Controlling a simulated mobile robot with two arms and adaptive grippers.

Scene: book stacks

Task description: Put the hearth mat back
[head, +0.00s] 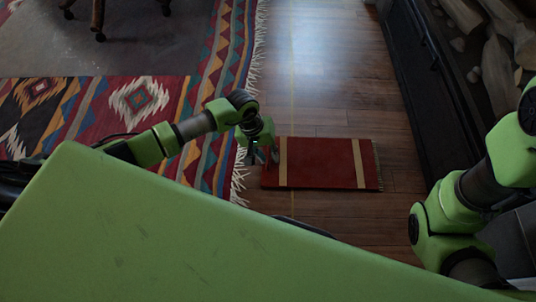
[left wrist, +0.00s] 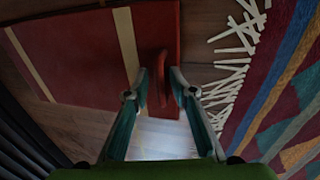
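The hearth mat (head: 322,165) is a red rectangle with two tan stripes and a fringe at its right end. It lies flat on the wooden floor. It also fills the upper left of the left wrist view (left wrist: 85,50). A red loop handle (left wrist: 161,78) shows at its edge. My left gripper (head: 266,155) is at the mat's left end. In the left wrist view its fingers (left wrist: 159,88) stand apart on either side of the loop, with gaps visible. My right arm shows at the right of the head view, but its gripper is not visible.
A patterned, fringed rug (head: 205,110) lies left of the mat. A dark hearth box (head: 428,85) with split logs (head: 497,70) stands to the right. Chair legs (head: 98,20) show at the upper left. The wooden floor (head: 325,90) beyond the mat is clear.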

